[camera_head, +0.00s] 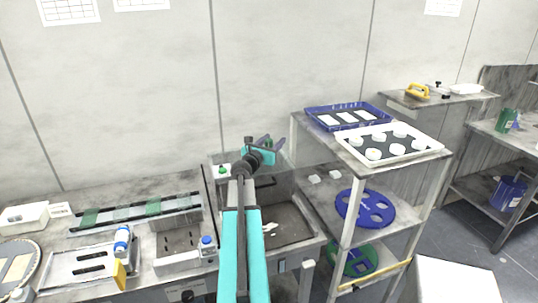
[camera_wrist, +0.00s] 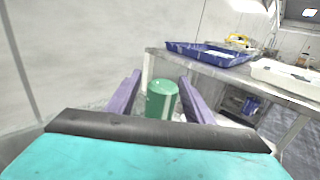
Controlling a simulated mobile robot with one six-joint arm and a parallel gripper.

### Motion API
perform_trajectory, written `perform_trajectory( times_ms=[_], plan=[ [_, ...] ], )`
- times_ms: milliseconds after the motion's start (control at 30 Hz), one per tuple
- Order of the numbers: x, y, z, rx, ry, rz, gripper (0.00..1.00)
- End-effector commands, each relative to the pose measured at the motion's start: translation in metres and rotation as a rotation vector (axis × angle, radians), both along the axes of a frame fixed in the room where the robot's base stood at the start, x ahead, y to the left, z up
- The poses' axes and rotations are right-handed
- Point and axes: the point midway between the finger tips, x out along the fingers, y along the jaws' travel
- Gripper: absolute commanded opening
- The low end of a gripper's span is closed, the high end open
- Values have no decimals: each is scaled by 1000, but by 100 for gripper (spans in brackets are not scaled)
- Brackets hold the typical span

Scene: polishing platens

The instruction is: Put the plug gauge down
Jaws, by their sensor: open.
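My gripper (camera_wrist: 155,98) is open, with its two purple fingers apart. In the wrist view a green cylinder (camera_wrist: 160,100), which looks like the plug gauge, stands upright between the fingers. A gap shows at its left side; on the right it is close to the finger, and I cannot tell if they touch. Its lower end is hidden behind my gripper's body. In the head view my gripper (camera_head: 268,144) is above the back of the sink by the wall, with a small bit of green between its fingers. What is under the cylinder is hidden.
A shelf rack to the right holds a blue tray (camera_head: 309,113) and a white tray (camera_head: 402,155) with white round pieces. A blue disc (camera_head: 346,208) lies on its middle shelf. The sink basin (camera_head: 297,237) is below my arm. Bottles and fixtures crowd the left bench (camera_head: 100,197).

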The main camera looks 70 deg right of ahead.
Motion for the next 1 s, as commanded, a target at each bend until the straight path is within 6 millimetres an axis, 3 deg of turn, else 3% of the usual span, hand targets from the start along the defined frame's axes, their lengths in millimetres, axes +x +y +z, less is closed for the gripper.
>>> perform_trajectory(
  times_ms=[367,633,1000],
  plan=[
    [1,0,0,0,0,0,46],
    [1,1,0,0,0,1,0],
    [1,1,2,-1,0,1,0]
  ],
)
